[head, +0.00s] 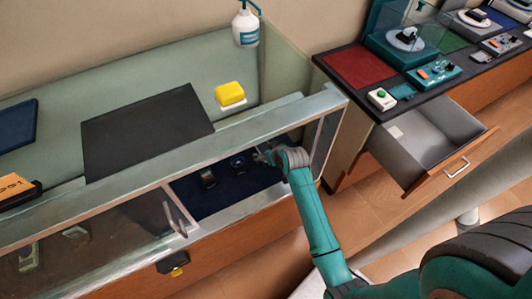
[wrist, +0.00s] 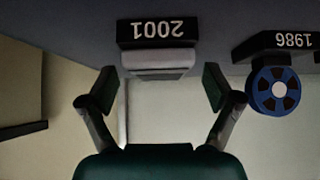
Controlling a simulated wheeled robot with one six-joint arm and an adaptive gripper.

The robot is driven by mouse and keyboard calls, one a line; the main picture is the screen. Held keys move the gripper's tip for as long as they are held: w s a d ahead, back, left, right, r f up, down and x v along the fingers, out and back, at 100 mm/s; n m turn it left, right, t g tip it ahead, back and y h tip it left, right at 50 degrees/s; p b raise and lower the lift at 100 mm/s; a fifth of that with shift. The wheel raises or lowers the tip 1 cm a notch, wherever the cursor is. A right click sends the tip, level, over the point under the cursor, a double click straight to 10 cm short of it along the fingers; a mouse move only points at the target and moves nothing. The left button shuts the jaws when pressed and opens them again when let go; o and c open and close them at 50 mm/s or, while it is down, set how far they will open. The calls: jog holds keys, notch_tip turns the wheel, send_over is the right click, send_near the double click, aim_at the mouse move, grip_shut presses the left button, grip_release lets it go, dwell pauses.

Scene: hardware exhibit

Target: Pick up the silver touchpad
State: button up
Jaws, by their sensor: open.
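In the wrist view, a pale silver block (wrist: 158,62), which looks like the silver touchpad, sits against a black label block marked 2001 (wrist: 158,31). My gripper (wrist: 160,82) is open, with one finger on each side of the view and the silver block between and just beyond the fingertips. No contact shows. In the head view, my gripper (head: 268,157) reaches through the front opening of the glass display case (head: 225,133). The silver block cannot be made out there.
A blue reel (wrist: 276,90) by a 1986 label (wrist: 289,42) stands to the right in the wrist view. The case's frame post (head: 322,148) is close right of my arm. An open drawer (head: 478,150) juts out farther right.

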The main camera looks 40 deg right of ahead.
jog(key=shift+x, duration=0.95)
jog(key=shift+r, duration=0.1)
jog(key=c, duration=1.3)
jog(key=shift+r, duration=0.1)
